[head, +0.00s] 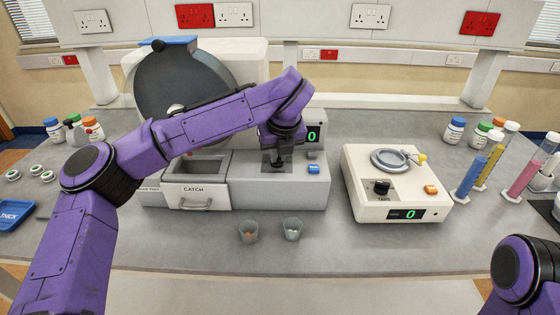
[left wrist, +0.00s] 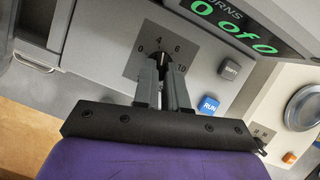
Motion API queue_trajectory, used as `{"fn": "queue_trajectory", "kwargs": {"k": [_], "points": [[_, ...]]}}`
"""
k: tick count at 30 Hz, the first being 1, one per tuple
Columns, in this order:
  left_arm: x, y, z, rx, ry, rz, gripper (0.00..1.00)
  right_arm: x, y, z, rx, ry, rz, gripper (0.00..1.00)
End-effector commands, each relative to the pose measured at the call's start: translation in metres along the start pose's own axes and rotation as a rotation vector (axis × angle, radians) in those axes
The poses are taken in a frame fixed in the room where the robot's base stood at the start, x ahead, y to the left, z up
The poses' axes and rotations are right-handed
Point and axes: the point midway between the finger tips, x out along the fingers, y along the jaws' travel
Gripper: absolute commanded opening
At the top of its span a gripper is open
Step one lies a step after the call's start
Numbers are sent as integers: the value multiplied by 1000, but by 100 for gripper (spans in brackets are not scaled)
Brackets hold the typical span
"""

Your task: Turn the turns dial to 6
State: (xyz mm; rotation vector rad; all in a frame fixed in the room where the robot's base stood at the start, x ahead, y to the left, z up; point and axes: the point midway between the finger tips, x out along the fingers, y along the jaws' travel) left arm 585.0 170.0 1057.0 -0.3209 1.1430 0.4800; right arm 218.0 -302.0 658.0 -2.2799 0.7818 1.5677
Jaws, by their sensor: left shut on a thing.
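The turns dial (left wrist: 160,57) is a small black knob on a dark grey plate with the numbers 0, 4, 6 and 10 readable. My left gripper (head: 277,163) points down at the dial on the grey drum machine (head: 285,193). In the left wrist view the gripper's fingers (left wrist: 163,70) are shut on the knob, one on each side. They hide much of it, and I cannot tell exactly which number it points to. The green turns display (left wrist: 235,22) reads 0 of 0. My right gripper is out of view; only part of that arm shows at lower right.
A blue RUN button (left wrist: 208,106) and a grey button (left wrist: 229,69) sit close beside the dial. A catch drawer (head: 196,195) is left of it. Two small cups (head: 292,229) stand in front. A cream tester (head: 395,185) stands to the right, with bare bench between.

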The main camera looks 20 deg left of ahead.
Motion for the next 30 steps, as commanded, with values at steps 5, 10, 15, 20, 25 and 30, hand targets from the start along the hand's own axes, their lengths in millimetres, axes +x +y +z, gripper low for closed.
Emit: {"fn": "queue_trajectory", "kwargs": {"k": [5, 10, 15, 20, 25, 30], "points": [[6, 4, -3, 155, 8, -58, 0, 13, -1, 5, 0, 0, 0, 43], [5, 5, -3, 299, 10, -118, 0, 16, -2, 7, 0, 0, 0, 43], [4, 7, -2, 426, 12, -171, 0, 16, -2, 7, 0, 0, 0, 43], [4, 8, -1, 522, 13, -211, 0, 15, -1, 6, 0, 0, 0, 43], [5, 9, -1, 593, 15, -241, 0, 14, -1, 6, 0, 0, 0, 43], [5, 9, -1, 633, 15, -258, 0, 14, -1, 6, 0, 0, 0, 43]]}}
